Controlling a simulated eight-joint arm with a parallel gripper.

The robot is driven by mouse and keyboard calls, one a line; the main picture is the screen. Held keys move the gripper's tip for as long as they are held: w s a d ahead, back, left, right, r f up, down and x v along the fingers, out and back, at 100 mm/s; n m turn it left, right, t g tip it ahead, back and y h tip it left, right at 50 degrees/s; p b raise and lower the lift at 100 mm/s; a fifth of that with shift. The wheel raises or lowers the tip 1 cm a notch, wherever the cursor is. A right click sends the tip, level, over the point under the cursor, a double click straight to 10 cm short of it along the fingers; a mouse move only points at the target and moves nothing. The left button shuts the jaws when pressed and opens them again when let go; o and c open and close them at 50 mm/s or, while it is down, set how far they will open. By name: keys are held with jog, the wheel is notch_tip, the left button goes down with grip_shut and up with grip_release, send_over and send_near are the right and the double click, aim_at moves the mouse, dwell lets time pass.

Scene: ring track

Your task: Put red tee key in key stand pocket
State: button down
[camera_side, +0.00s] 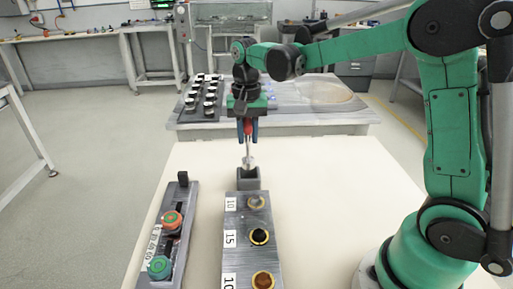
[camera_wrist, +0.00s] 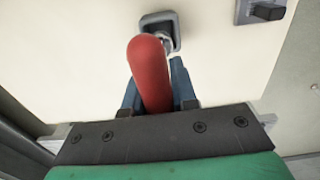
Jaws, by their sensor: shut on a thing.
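The red tee key has a rounded red handle (camera_side: 248,127) and a metal shaft pointing down. My gripper (camera_side: 248,138) is shut on the handle with its blue fingers on both sides. In the wrist view the red handle (camera_wrist: 150,75) lies between the fingers (camera_wrist: 156,88) and hides most of the shaft. The key stand (camera_side: 248,180) is a small dark grey block with a square pocket, directly below the key. It also shows in the wrist view (camera_wrist: 149,18). The shaft's lower end is at the pocket's mouth; I cannot tell how far inside it is.
A grey panel (camera_side: 248,222) with several round fittings and number labels lies in front of the stand. A button box (camera_side: 166,232) with red and green knobs lies to the left. A table with black-and-white pieces (camera_side: 204,92) stands behind. The white tabletop right of the stand is clear.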

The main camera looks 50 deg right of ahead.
aim_at(248, 159)
jog(key=shift+f, duration=2.6)
jog(key=shift+f, duration=0.15)
jog(key=c, duration=0.7)
grip_release()
notch_tip(248, 159, up, 11)
jog(key=shift+r, duration=0.2)
jog(key=shift+s+a+r, duration=0.1)
jog(key=shift+r, duration=0.35)
jog(key=s+a+f+n+t, duration=0.4)
jog(key=s+n+t, duration=0.3)
jog(key=s+n, duration=0.2)
jog(key=shift+s+a+f, duration=0.15)
jog(key=shift+s+f, duration=0.45)
jog(key=shift+s, duration=0.1)
